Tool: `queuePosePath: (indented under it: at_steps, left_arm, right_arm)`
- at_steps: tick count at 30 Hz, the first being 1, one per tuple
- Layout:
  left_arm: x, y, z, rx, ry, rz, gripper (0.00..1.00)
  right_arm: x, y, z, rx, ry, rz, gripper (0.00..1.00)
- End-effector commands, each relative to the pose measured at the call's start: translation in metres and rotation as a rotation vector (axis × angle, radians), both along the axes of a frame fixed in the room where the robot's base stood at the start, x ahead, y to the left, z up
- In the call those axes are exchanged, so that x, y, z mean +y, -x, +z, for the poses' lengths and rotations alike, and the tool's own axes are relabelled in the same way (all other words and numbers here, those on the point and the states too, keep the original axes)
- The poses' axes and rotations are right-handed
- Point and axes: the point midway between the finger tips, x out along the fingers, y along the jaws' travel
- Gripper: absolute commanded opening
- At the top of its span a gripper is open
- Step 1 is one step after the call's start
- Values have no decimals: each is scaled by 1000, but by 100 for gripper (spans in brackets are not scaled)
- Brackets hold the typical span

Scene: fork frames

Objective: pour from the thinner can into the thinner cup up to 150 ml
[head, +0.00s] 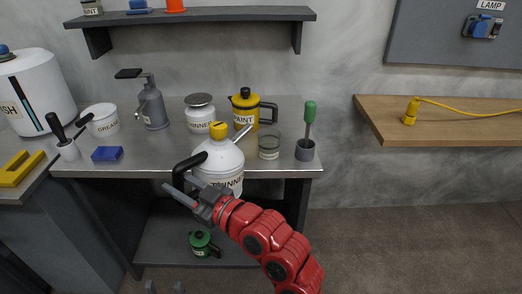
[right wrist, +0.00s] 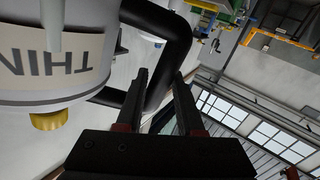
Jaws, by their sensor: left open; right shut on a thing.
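The thinner can (head: 222,158) is white with a yellow cap, a spout toward the upper right and a black handle. My right gripper (head: 182,190) is shut on the handle. The can is roughly upright at the bench's front edge, overlapping it in the head view. In the right wrist view, the can (right wrist: 60,75) looks upside down, with its handle at the fingers (right wrist: 160,90). A clear glass cup (head: 269,146) with an unreadable label stands on the bench, right of the can. The spout tip is left of and above it. My left gripper (head: 165,287) is open at the bottom edge, largely out of frame.
The bench (head: 110,165) also holds a yellow paint can (head: 245,112), a lidded white jar (head: 199,116), a green-handled brush in a grey holder (head: 305,150), a grease tub (head: 102,121) and a blue block (head: 107,154). A green can (head: 203,243) stands on the lower shelf.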

Motion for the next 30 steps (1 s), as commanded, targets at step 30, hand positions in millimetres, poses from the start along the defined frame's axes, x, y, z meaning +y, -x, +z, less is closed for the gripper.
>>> queuePosePath:
  at_steps: [30]
  left_arm:
    - [0, 0, -20, 0, 0, 0, 50]
  right_arm:
    - [-13, -15, -3, -9, -4, -2, 0]
